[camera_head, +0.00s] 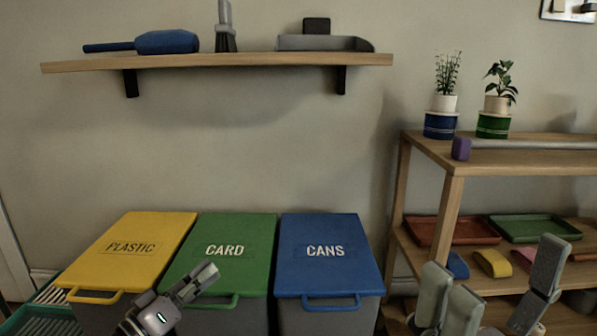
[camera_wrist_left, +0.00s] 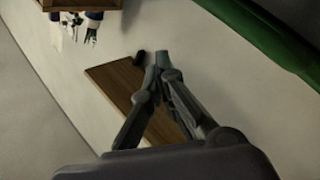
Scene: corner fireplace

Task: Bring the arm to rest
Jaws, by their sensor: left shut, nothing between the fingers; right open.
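My left gripper (camera_head: 207,278) is in front of the green CARD bin, its fingers together and empty. In the left wrist view its fingertips (camera_wrist_left: 162,64) meet with nothing between them. My right gripper (camera_head: 492,270) is at the lower right, in front of the low wooden shelf unit, with its fingers spread apart and nothing seen between them. Most of both arms is out of the head view.
Yellow PLASTIC (camera_head: 135,246), green CARD (camera_head: 224,246) and blue CANS (camera_head: 325,247) bins stand side by side along the wall. A wall shelf (camera_head: 225,62) hangs above them. The shelf unit (camera_head: 430,145) holds potted plants and trays.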

